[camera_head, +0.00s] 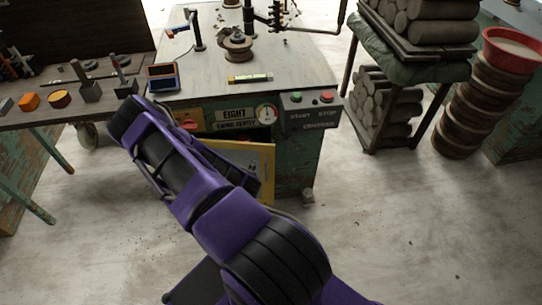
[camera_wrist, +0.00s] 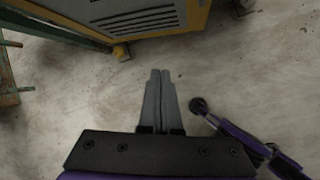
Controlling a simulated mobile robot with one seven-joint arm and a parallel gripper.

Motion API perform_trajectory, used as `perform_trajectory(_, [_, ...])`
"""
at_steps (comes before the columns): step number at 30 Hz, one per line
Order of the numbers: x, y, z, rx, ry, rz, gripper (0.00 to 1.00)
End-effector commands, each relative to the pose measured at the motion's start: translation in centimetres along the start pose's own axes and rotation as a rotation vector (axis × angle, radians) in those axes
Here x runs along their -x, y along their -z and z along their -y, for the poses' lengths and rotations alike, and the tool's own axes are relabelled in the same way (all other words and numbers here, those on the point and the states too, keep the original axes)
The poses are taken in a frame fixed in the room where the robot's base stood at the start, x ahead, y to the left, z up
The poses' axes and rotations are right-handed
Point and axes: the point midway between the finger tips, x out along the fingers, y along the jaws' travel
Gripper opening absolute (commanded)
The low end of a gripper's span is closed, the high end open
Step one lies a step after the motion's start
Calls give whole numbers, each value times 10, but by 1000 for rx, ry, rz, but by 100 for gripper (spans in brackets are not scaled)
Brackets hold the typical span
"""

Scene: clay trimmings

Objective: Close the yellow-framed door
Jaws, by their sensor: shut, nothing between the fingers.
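The yellow-framed door (camera_head: 264,158) stands ajar at the front of the green machine cabinet (camera_head: 297,160), with a dark gap above its top edge. My purple arm covers its left part in the head view. In the wrist view the door (camera_wrist: 199,22) shows at the top, with a yellow frame around a grey slatted panel. My gripper (camera_wrist: 159,72) is shut and empty, its two grey fingers together over bare floor, apart from the door's lower edge. My fingers are hidden behind my arm in the head view.
A control box (camera_head: 310,98) with green and red buttons sits on the cabinet's right corner. A side table (camera_head: 22,121) with tools stands at left. A rack of clay logs (camera_head: 383,110) and a stack with a red basin (camera_head: 512,48) stand at right. The front floor is clear.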

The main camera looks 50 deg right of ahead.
Motion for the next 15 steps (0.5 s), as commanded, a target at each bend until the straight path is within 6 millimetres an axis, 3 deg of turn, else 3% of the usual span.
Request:
perform_trajectory(5, [2,-8,26,69,12,246,0])
perform_trajectory(15, [60,-61,52,282,61,714,0])
